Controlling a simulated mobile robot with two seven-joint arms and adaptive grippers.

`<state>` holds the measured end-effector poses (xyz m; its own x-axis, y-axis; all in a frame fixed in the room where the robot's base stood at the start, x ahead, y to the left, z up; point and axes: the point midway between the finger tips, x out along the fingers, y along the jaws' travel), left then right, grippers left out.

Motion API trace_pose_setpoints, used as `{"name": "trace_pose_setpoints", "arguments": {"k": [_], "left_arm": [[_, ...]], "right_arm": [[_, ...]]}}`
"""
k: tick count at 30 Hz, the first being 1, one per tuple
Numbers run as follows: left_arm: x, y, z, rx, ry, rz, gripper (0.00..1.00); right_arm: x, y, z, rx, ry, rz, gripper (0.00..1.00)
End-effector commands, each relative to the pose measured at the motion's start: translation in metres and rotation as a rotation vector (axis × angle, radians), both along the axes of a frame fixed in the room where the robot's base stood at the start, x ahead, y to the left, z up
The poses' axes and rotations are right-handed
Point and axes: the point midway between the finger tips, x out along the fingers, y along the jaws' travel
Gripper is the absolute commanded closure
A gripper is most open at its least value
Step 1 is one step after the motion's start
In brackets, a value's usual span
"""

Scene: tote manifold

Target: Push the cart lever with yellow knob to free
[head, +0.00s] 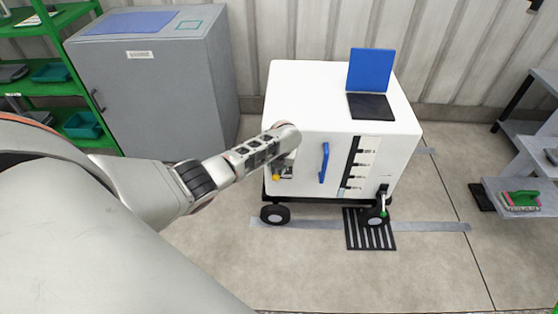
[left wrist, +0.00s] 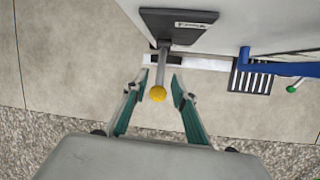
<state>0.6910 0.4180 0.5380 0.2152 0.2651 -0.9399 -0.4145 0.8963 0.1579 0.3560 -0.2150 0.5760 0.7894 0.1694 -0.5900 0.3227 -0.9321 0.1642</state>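The lever's yellow knob (left wrist: 158,93) sits at the end of a grey rod in the left wrist view. The rod (left wrist: 162,62) comes from a dark labelled plate (left wrist: 178,24) on the cart. In the head view the yellow knob (head: 276,177) shows at the left of the white cart's (head: 345,115) front, partly beside my arm. My left gripper (left wrist: 159,78) is open, with one finger on each side of the rod and knob. Gaps show on both sides, so it does not grip it. In the head view my left gripper (head: 284,165) is mostly hidden by its wrist. My right gripper is not in view.
A blue handle (head: 324,162) stands out from the cart front. A small green-tipped lever (head: 383,210) is by its right wheel. A black slotted floor grate (head: 368,232) lies under the cart's front. A grey cabinet (head: 160,85) stands at the left. Floor in front is clear.

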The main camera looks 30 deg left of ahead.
Motion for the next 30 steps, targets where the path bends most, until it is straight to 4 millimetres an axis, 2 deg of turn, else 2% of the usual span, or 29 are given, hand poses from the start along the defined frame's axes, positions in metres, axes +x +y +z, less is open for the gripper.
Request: {"name": "trace_pose_setpoints", "arguments": {"k": [15, 21, 28, 29, 30], "left_arm": [[-0.016, -0.019, 0.064, 0.000, 0.001, 0.000, 0.73], [-0.019, -0.021, 0.072, -0.001, 0.004, 0.000, 0.73], [-0.019, -0.021, 0.072, 0.000, 0.003, 0.001, 0.73], [-0.019, -0.021, 0.072, 0.000, 0.003, 0.001, 0.78], [-0.019, -0.021, 0.072, -0.001, 0.002, 0.001, 0.89]], "right_arm": [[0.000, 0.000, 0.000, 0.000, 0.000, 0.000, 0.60], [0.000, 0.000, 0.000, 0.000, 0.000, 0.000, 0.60], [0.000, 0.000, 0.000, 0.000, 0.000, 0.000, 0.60], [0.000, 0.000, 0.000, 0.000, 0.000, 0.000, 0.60], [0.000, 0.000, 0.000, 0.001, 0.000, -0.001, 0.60]]}}
